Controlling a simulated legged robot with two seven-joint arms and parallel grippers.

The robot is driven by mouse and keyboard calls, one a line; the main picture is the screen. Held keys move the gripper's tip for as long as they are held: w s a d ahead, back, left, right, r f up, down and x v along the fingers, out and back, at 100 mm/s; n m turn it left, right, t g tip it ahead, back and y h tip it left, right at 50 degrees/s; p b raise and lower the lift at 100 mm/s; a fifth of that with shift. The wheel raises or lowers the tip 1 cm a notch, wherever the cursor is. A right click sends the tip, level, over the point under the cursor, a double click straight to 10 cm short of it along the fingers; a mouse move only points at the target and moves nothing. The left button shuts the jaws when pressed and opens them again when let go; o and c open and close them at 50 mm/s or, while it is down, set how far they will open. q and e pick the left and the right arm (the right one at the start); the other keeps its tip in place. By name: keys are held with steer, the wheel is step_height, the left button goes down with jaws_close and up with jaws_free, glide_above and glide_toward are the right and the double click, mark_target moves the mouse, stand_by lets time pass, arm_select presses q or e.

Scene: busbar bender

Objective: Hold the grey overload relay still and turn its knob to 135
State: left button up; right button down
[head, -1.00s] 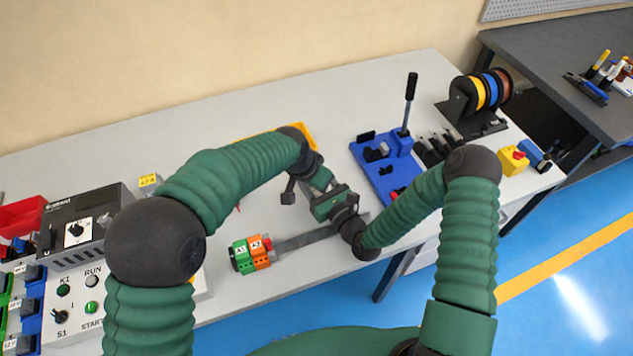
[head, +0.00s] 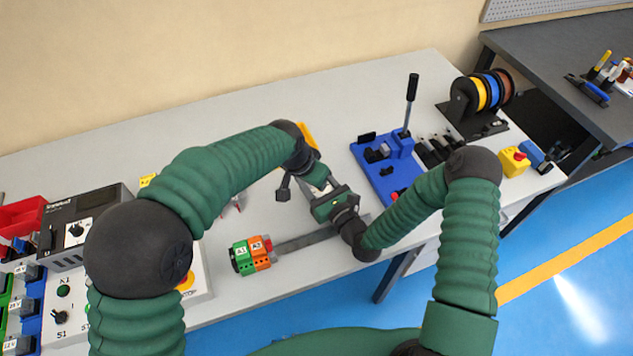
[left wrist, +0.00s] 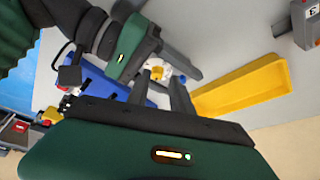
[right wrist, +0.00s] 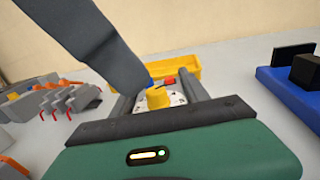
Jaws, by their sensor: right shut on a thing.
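The grey overload relay (right wrist: 178,98) sits between the fingers of my right gripper (right wrist: 158,90), which is shut on it. Its pale face and yellow knob (right wrist: 158,98) point up toward my left gripper. In the left wrist view the yellow knob (left wrist: 156,73) shows just beyond and between the fingers of my left gripper (left wrist: 160,82). Those fingers stand apart, close to the knob; I cannot tell whether they touch it. A dark grey finger of my left gripper reaches down beside the knob in the right wrist view. The dial's numbers are too small to read.
A yellow tray (left wrist: 240,86) lies behind the relay. The blue bender (head: 384,172) with its upright lever stands to the right. A green and orange terminal block (head: 250,255) is at the front edge, and a control panel (head: 65,305) at the left.

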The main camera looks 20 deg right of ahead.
arm_select(q)
steer(key=v, duration=0.9)
steer(key=shift+r, duration=0.15)
steer(key=w+d+f+m+g, duration=0.1)
steer(key=f+m, duration=0.1)
steer(key=f, duration=0.1)
steer(key=w+d+f+m+g, duration=0.1)
steer(key=f+m, duration=0.2)
steer(key=f, duration=0.1)
steer(key=w+d+f+m, duration=0.1)
steer(key=d+f+m, duration=0.1)
steer(key=f, duration=0.2)
steer(key=shift+w+d+m+g+h, duration=0.1)
steer(key=shift+m+g+h, duration=0.3)
steer(key=shift+c, duration=0.2)
jaws_close()
